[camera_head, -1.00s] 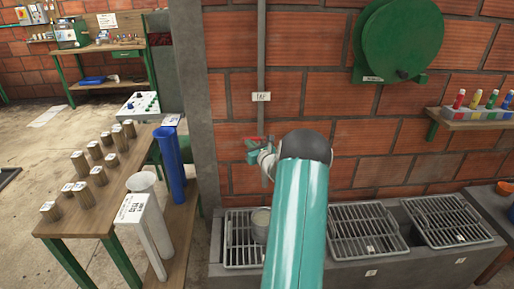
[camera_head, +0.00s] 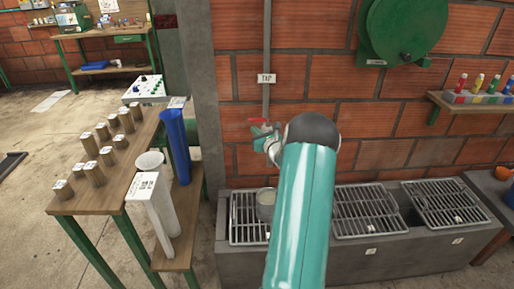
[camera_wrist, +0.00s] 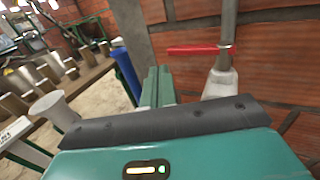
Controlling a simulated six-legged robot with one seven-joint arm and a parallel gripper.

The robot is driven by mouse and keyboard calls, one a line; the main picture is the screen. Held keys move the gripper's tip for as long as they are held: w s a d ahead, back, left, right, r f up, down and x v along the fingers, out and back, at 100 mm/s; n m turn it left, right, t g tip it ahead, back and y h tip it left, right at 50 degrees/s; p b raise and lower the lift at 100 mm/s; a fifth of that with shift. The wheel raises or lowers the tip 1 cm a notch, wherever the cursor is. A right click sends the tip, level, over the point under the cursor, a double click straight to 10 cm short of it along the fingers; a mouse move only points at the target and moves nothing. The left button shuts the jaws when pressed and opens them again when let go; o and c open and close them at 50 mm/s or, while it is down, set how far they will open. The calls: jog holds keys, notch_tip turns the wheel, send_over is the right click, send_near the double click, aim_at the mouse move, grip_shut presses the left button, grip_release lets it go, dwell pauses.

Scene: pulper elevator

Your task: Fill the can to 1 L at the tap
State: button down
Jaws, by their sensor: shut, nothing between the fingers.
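The tap's red lever (camera_head: 258,121) sticks out at the foot of the grey pipe under the TAP label; in the wrist view the lever (camera_wrist: 192,49) lies level beside the pipe. My gripper (camera_head: 260,131) is just below the lever in the head view. Its green fingers are together and empty in the wrist view (camera_wrist: 157,86), left of the grey tap body (camera_wrist: 220,82). I cannot tell whether they touch the lever. The grey can (camera_head: 266,203) stands upright on the left grate (camera_head: 243,216), partly hidden by my arm. Its water level is not visible.
Two more grates (camera_head: 365,211) cover the trough to the right. At left stands a wooden table (camera_head: 85,196) with several brown cylinders, plus white and blue tubes (camera_head: 176,145). A green reel (camera_head: 404,28) and a bottle shelf (camera_head: 478,99) are on the brick wall.

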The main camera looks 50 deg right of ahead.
jog(key=s+a, duration=0.6)
jog(key=shift+a, duration=0.3)
jog(key=shift+a+r, duration=0.1)
